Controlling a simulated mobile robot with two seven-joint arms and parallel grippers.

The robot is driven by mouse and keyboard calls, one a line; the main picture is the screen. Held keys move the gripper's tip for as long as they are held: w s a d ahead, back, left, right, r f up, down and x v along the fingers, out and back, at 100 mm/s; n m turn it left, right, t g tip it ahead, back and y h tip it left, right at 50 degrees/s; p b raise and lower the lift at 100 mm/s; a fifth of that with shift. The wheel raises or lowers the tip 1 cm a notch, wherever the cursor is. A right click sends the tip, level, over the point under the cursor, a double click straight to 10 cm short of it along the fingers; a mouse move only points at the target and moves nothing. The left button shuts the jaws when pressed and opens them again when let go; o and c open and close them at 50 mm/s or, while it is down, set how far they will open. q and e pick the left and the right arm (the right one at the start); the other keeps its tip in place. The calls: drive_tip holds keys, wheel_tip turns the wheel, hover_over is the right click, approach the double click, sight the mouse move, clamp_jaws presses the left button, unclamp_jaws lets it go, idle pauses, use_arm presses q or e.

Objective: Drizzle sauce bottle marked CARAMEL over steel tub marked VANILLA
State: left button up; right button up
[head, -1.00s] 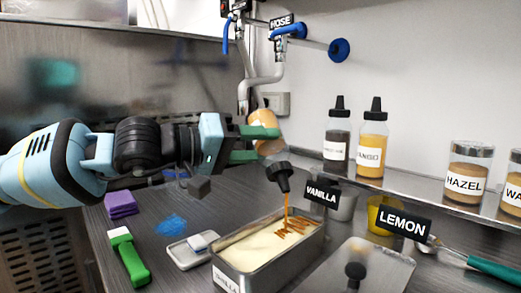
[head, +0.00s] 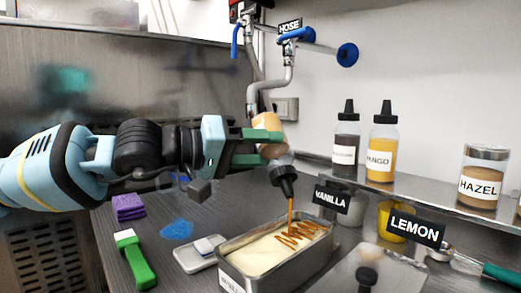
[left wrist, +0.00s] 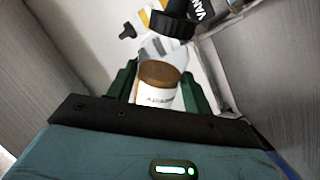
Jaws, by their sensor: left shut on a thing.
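My left gripper (head: 272,147) is shut on the sauce bottle (head: 267,122), a tan-brown bottle with a black nozzle cap. The bottle is tipped nozzle-down above the steel tub marked VANILLA (head: 233,277). A thin brown stream falls from the nozzle into the tub. Brown zigzag lines lie on the pale ice cream, toward its far right part. The bottle also shows between the green fingers in the left wrist view (left wrist: 160,90); its label cannot be read. My right gripper is not in view.
A VANILLA sign (head: 332,198) and a LEMON sign (head: 415,230) stand behind and right of the tub. Bottles, including MANGO (head: 382,150), line the shelf.

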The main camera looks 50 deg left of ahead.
use_arm(q)
drive_tip(key=shift+s, duration=0.15)
drive_tip(key=shift+s, duration=0.1)
drive_tip(key=shift+s+b, duration=0.5)
drive_tip(key=shift+s, duration=1.35)
drive_tip(key=shift+s, duration=0.2)
